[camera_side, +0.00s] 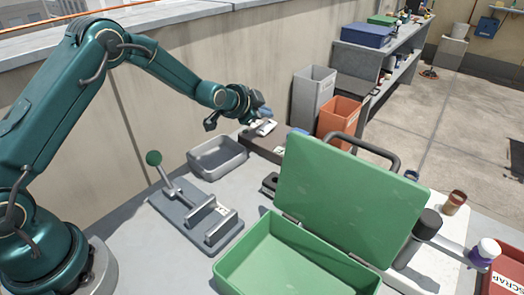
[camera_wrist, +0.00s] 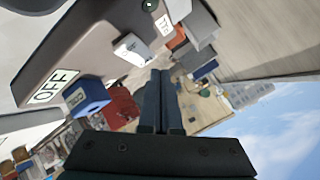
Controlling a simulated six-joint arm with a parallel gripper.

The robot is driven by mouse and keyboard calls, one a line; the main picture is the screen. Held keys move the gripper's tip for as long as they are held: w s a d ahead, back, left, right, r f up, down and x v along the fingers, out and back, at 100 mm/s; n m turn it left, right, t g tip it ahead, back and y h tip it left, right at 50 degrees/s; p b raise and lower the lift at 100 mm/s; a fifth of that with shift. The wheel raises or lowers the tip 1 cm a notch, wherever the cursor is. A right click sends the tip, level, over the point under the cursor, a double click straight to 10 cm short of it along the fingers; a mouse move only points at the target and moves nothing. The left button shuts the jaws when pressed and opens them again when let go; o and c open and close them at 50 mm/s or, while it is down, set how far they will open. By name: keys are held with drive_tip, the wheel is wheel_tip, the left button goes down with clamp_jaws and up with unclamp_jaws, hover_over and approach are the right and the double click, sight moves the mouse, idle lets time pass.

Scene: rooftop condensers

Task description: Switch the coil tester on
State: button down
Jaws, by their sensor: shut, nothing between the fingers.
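The coil tester (camera_side: 262,142) is a low grey-brown box at the back of the bench, partly hidden by the green lid. In the wrist view its tilted casing (camera_wrist: 85,40) fills the upper left, with an OFF label (camera_wrist: 53,86) and a white switch piece (camera_wrist: 131,48). In the side view my gripper (camera_side: 263,114) is just above the tester; contact is unclear.
An open green case (camera_side: 352,190) stands right of the tester. A grey tray (camera_side: 217,156) and a green-knobbed lever fixture (camera_side: 197,210) lie to the left. Grey (camera_side: 312,98) and orange (camera_side: 339,117) bins stand behind. A wall (camera_side: 190,65) runs along the back.

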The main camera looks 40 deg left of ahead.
sight(263, 128)
drive_tip(key=shift+f, duration=0.1)
drive_tip(key=shift+f, duration=0.35)
drive_tip(key=shift+w+f, duration=0.1)
drive_tip(key=shift+f, duration=0.35)
idle(0.8)
drive_tip(key=shift+r, duration=0.1)
drive_tip(key=shift+r, duration=0.85)
drive_tip(key=shift+s+r, duration=0.2)
drive_tip(key=shift+r, duration=0.6)
drive_tip(key=shift+s+r, duration=0.15)
drive_tip(key=shift+r, duration=0.7)
drive_tip(key=shift+s+r, duration=0.2)
drive_tip(key=shift+r, duration=0.6)
